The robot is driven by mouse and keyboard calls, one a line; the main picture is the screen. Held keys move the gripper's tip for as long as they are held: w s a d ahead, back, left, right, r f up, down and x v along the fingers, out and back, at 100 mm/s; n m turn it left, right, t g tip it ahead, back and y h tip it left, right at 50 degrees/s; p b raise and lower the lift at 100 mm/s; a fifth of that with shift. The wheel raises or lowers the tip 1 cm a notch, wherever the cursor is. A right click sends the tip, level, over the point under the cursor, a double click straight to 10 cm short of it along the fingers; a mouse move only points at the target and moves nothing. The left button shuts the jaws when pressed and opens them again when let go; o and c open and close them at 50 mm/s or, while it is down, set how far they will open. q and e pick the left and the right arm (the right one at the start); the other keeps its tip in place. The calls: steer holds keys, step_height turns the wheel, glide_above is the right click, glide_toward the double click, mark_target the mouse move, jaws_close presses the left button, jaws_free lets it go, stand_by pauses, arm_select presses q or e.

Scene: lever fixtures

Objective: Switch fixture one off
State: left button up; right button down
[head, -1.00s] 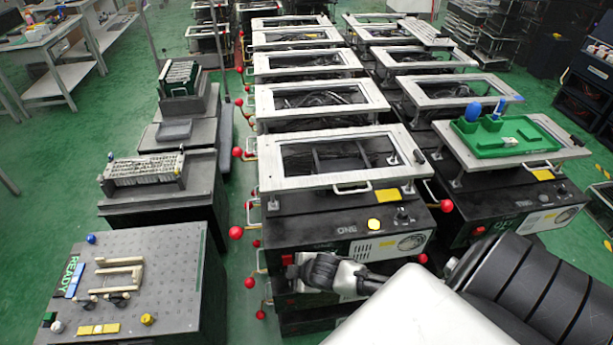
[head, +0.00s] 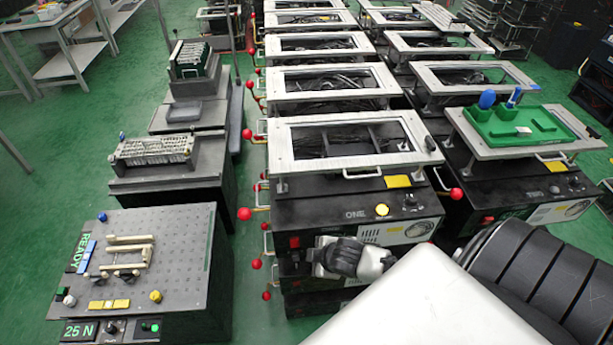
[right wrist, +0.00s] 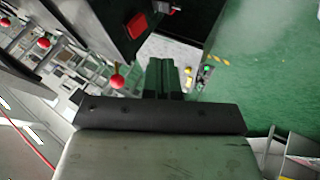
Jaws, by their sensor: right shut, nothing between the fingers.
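Fixture one (head: 355,214) is a black box marked ONE with a pale open frame (head: 345,160) on top. Its front carries a red switch (head: 294,242) at the left, a yellow button (head: 382,209), a dark knob (head: 410,200) and a round gauge (head: 418,229). A red-ball lever (head: 244,214) sticks out on its left side. My right gripper (head: 322,256) is just right of and below the red switch, in front of the box; contact cannot be told. Its dark fingers show shut in the right wrist view (right wrist: 164,78), with a red switch (right wrist: 136,26) beyond. My left gripper is out of view.
A neighbouring fixture with a green tray (head: 525,126) stands at the right. A grey perforated bench (head: 180,250) stands at the left, with a READY sign and a 25 N display. More framed fixtures run behind. Green floor shows in the left aisle.

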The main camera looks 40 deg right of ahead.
steer(key=s+d+f+m+g, duration=0.1)
steer(key=s+f+m, duration=0.1)
steer(key=s+f, duration=0.35)
steer(key=s+f+m+g+b, duration=0.1)
steer(key=s+f, duration=0.1)
steer(key=f, duration=0.6)
steer(key=s+d+f+m+g, duration=0.1)
steer(key=s+f+m, duration=0.1)
steer(key=s+f, duration=0.35)
steer(key=s+a+f+m+g, duration=0.1)
steer(key=s+a+f, duration=0.2)
steer(key=s, duration=0.3)
steer(key=s+a+f+m+g, duration=0.1)
steer(key=s+a+f, duration=0.2)
steer(key=s+f, duration=0.2)
steer(key=s+a+f+g+b, duration=0.1)
steer(key=s+a+f, duration=0.1)
steer(key=s+f, duration=0.2)
steer(key=s, duration=0.3)
steer(key=shift+s+a+f+m, duration=0.2)
steer(key=shift+s+a+m, duration=0.1)
steer(key=shift+a+m, duration=0.1)
steer(key=shift+a, duration=0.1)
